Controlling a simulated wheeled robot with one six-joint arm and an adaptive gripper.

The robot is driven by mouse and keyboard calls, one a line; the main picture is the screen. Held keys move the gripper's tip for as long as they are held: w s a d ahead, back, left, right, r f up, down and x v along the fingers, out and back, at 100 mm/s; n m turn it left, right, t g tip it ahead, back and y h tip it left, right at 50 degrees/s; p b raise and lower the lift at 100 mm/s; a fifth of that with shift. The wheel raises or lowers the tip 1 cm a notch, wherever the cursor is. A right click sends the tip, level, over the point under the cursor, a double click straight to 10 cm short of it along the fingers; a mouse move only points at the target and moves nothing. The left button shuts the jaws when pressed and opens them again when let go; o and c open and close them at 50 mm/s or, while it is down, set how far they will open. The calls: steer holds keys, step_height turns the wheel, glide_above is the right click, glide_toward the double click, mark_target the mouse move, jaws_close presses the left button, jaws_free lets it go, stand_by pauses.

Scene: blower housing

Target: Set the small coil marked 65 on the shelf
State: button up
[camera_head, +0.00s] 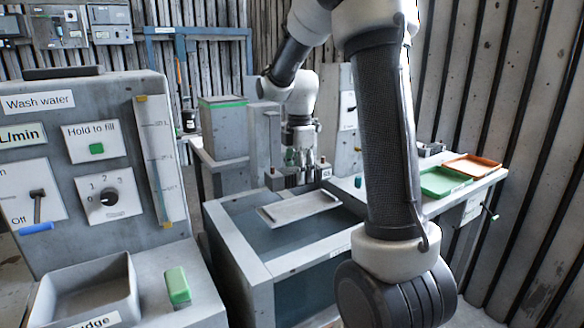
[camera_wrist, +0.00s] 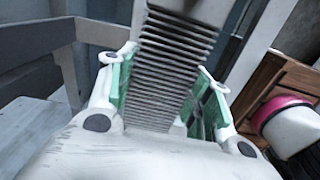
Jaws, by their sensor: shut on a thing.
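The small coil, a grey block of thin stacked fins, is between my green-padded fingers in the wrist view (camera_wrist: 165,75). In the head view its grey ends show on either side of my gripper (camera_head: 300,163), with a small white tag at the right end (camera_head: 326,173); the number is too small to read surely. My gripper, also in the wrist view (camera_wrist: 165,100), is shut on the coil. The coil is over the far part of a water-filled tank (camera_head: 232,222), near a pale flat shelf (camera_head: 318,200). I cannot tell whether coil and shelf touch.
At left stands a wash water panel (camera_head: 40,130) with knob, switch and gauge, with a grey bin (camera_head: 90,290) below. A green tray (camera_head: 440,182) and an orange tray (camera_head: 472,168) lie on the right bench. The wrist view shows a pink-and-white object (camera_wrist: 290,120) near brown wood.

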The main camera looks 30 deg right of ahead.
mark_target(301, 206)
steer(key=shift+s+d+f+n, duration=0.15)
steer(key=shift+s+f+n, duration=0.1)
steer(key=shift+n, duration=0.15)
steer(key=shift+f, duration=1.75)
steer(key=shift+d+f, duration=0.1)
steer(key=shift+f, duration=0.7)
steer(key=shift+f, duration=0.2)
steer(key=shift+f, duration=0.4)
steer(key=shift+f, duration=0.45)
stand_by(0.5)
steer(key=o, duration=1.4)
